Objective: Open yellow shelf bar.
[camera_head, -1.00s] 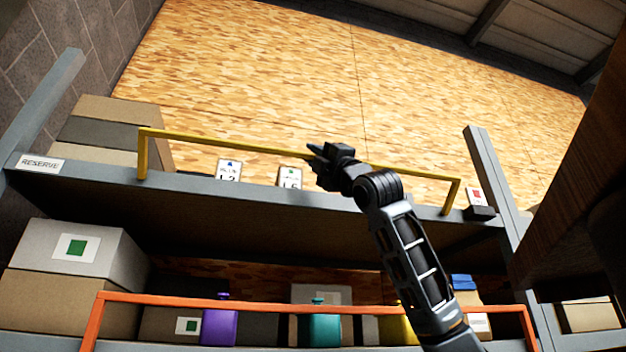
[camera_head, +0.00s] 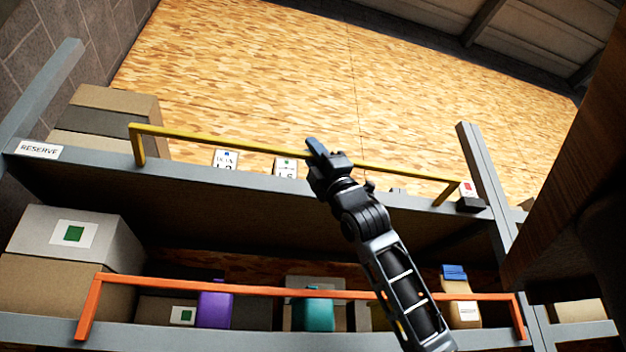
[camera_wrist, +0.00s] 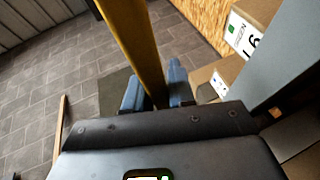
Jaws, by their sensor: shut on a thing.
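The yellow shelf bar (camera_head: 215,140) spans the front of the upper shelf (camera_head: 100,170) in the head view, with a short leg at each end. It leans outward over the shelf edge. My gripper (camera_head: 318,150) is at the middle of the bar, shut on it. In the wrist view the yellow bar (camera_wrist: 135,45) runs down between the two blue-grey fingertips (camera_wrist: 155,90). The exact contact is partly hidden by the gripper body.
An orange bar (camera_head: 250,291) crosses the lower shelf, with a purple container (camera_head: 215,305), a teal container (camera_head: 314,312) and boxes behind it. A dark brown surface (camera_head: 575,180) fills the right side.

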